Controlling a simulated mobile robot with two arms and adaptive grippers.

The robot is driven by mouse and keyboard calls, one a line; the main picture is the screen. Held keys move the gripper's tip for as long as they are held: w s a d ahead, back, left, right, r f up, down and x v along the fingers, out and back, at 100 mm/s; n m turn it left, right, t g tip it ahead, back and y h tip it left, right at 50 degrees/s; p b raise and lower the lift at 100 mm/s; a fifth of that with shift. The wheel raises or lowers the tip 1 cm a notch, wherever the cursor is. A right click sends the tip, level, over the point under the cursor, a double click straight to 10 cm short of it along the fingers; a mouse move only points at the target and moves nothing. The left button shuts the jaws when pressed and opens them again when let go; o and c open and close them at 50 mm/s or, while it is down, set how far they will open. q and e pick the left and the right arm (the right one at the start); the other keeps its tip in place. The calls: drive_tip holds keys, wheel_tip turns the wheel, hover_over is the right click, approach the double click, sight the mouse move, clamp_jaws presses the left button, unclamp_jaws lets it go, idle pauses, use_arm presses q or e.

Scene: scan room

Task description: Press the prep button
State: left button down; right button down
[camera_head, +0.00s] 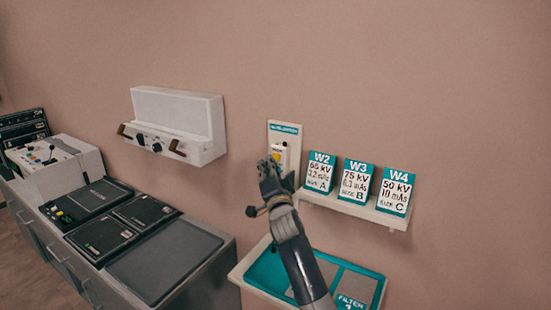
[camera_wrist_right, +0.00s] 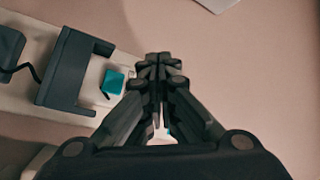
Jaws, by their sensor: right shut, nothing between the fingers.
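A narrow white wall panel (camera_head: 293,150) with a teal label strip (camera_head: 284,128) is in the middle of the head view. The label is too blurred to read for certain. A small yellow part (camera_head: 277,155) shows on the panel just above my right gripper (camera_head: 269,164). That gripper is shut and empty, in front of the panel and hiding its lower part. I cannot tell whether it touches the panel. In the right wrist view its fingers (camera_wrist_right: 160,62) are together. A teal block (camera_wrist_right: 113,82) and a dark bracket (camera_wrist_right: 75,72) lie left of them. No prep button can be made out for certain.
A shelf (camera_head: 318,200) with cards W2, W3 and W4 is to the right. A teal tray (camera_head: 268,272) is below, partly behind my right arm. A white wall unit (camera_head: 180,108) with handles and a grey counter (camera_head: 205,285) are to the left.

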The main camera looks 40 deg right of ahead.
drive_tip(key=shift+w+d, duration=0.1)
drive_tip(key=shift+d, duration=0.2)
drive_tip(key=shift+w+d, duration=0.2)
drive_tip(key=shift+d, duration=0.3)
idle(0.7)
drive_tip(key=shift+a, duration=0.1)
drive_tip(key=shift+s+a, duration=0.4)
drive_tip(key=shift+a, duration=0.4)
drive_tip(key=a, duration=0.1)
drive_tip(key=s+a, duration=0.1)
drive_tip(key=a, duration=0.1)
drive_tip(key=s+a, duration=0.1)
drive_tip(key=shift+a+p, duration=0.3)
idle(0.8)
